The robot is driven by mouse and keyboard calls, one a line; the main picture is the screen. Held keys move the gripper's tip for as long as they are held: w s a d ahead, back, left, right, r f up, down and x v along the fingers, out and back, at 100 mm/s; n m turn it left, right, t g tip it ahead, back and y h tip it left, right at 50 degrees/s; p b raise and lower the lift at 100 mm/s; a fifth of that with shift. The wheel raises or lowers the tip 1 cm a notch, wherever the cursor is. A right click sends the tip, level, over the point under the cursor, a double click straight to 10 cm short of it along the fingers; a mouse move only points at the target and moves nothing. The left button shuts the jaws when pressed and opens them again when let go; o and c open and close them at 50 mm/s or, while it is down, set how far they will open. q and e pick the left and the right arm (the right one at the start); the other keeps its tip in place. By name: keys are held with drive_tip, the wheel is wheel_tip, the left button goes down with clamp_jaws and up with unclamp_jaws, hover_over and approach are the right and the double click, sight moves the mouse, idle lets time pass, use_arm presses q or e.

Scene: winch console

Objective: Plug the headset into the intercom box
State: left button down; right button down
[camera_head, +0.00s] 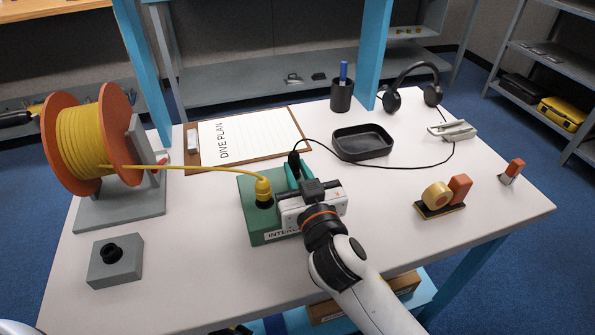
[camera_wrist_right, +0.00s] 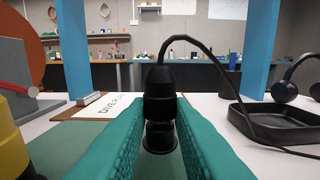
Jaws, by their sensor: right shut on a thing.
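The green intercom box (camera_head: 250,222) sits at the middle of the table, partly hidden by my right gripper. A yellow plug (camera_head: 263,190) stands upright in its top. My right gripper (camera_head: 296,170) is over the box's right part, its teal fingers shut on the black headset plug (camera_head: 293,157). In the wrist view the plug (camera_wrist_right: 160,92) is upright between the fingers, with a black ring at its lower end near the green top; I cannot tell whether it is seated. The black headset (camera_head: 414,72) stands at the back right. My left gripper is not in view.
A yellow cable runs from the reel (camera_head: 80,140) to the yellow plug. The headset cable passes the black tray (camera_head: 362,142). A grey box (camera_head: 115,262), tape dispenser (camera_head: 440,200), pen cup (camera_head: 342,95) and dive plan clipboard (camera_head: 250,138) stand around.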

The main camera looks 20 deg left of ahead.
drive_tip(key=shift+f, duration=0.15)
drive_tip(key=c, duration=1.2)
unclamp_jaws()
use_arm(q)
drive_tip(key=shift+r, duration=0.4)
use_arm(e)
drive_tip(key=shift+f, duration=0.1)
drive_tip(key=v, duration=1.1)
drive_tip(key=shift+s+d+p, duration=0.2)
drive_tip(key=shift+s+p, duration=0.05)
drive_tip(key=shift+p, duration=0.15)
drive_tip(key=shift+s+d, duration=0.15)
drive_tip(key=shift+s, duration=0.05)
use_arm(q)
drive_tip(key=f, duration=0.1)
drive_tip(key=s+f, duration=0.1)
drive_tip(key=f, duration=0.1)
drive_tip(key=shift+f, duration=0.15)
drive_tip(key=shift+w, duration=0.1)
